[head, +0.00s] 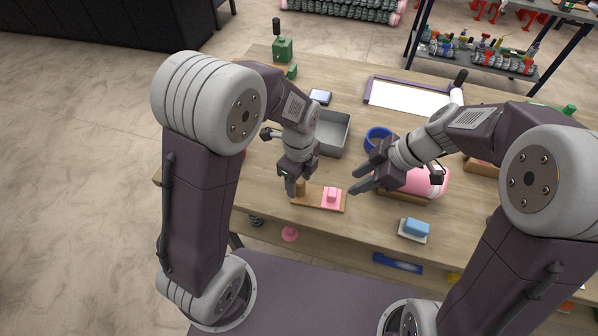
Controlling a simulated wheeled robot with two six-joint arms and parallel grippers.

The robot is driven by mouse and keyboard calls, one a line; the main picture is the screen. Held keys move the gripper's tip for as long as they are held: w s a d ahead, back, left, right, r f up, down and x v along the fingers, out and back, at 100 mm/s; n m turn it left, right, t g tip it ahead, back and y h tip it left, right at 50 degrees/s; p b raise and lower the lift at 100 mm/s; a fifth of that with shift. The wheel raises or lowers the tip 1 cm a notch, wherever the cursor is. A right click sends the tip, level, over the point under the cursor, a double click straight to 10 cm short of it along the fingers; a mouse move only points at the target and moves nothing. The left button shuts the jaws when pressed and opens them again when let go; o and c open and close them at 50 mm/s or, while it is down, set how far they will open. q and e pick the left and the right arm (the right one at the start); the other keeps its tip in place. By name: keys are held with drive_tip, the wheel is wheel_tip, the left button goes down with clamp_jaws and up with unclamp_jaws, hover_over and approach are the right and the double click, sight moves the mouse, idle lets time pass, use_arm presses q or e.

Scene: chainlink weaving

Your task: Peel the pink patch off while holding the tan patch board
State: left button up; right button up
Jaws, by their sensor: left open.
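The tan patch board (312,196) lies near the front edge of the table, in the middle of the head view. The pink patch (331,198) sits on its right part, with a raised pink piece on top. My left gripper (295,187) is open and points down at the board's left end, by a small tan upright piece (301,188). I cannot tell whether it touches the board. My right gripper (358,178) is open and empty, to the right of and above the pink patch, with its fingers pointing left.
A pink roll (426,183) lies on a wooden base right of my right gripper. A blue sponge-like block (416,227) sits on a pale pad near the front edge. A grey metal tray (333,131), a blue ring (377,134) and a white sheet (405,97) are farther back.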

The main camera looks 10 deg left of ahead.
use_arm(q)
drive_tip(key=shift+f, duration=0.1)
clamp_jaws()
drive_tip(key=shift+c, duration=1.6)
unclamp_jaws()
clamp_jaws()
